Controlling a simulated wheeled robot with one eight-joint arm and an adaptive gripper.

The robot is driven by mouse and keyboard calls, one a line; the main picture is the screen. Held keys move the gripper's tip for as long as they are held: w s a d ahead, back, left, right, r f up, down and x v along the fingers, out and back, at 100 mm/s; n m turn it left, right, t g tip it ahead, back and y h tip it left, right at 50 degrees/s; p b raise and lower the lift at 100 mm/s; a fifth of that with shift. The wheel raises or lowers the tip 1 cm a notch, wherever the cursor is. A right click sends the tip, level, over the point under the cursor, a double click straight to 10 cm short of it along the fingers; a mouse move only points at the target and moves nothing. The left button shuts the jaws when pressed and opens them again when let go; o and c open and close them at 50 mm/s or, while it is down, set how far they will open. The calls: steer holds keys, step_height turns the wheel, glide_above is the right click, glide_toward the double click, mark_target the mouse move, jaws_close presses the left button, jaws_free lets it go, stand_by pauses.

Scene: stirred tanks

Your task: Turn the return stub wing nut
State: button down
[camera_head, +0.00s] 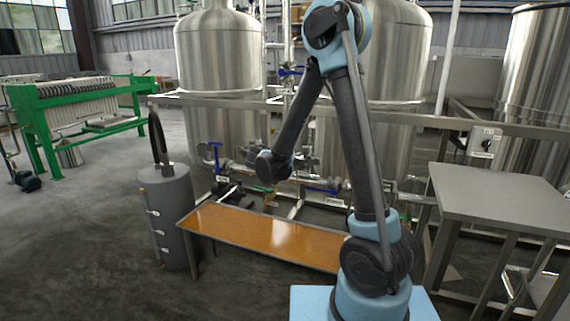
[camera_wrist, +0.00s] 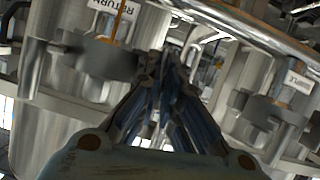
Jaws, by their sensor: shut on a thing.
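In the wrist view, the return stub (camera_wrist: 95,55) has a dark clamp around it and hangs at the upper left under a white tag (camera_wrist: 107,8) that reads RETURN. My gripper (camera_wrist: 165,68) reaches up the middle of that view, and its blue-grey fingers come together just right of the clamp. It is shut on a small part there, which I take to be the return stub wing nut; the fingertips hide it almost wholly. How far the wing is turned cannot be seen. In the head view my arm reaches to the pipework under the tanks, and the fingers cannot be made out.
A second tagged stub with a dark clamp (camera_wrist: 262,108) hangs at the right in the wrist view. Steel tanks (camera_head: 218,75) stand behind a rail. An orange-topped tray (camera_head: 265,235), a grey cylinder (camera_head: 170,215) and a grey table (camera_head: 500,195) stand nearer.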

steer(key=shift+m+y, duration=0.4)
stand_by(0.3)
steer(key=c, duration=2.1)
jaws_free()
steer(key=shift+o, duration=0.2)
steer(key=v, duration=1.2)
steer(key=shift+f, duration=0.1)
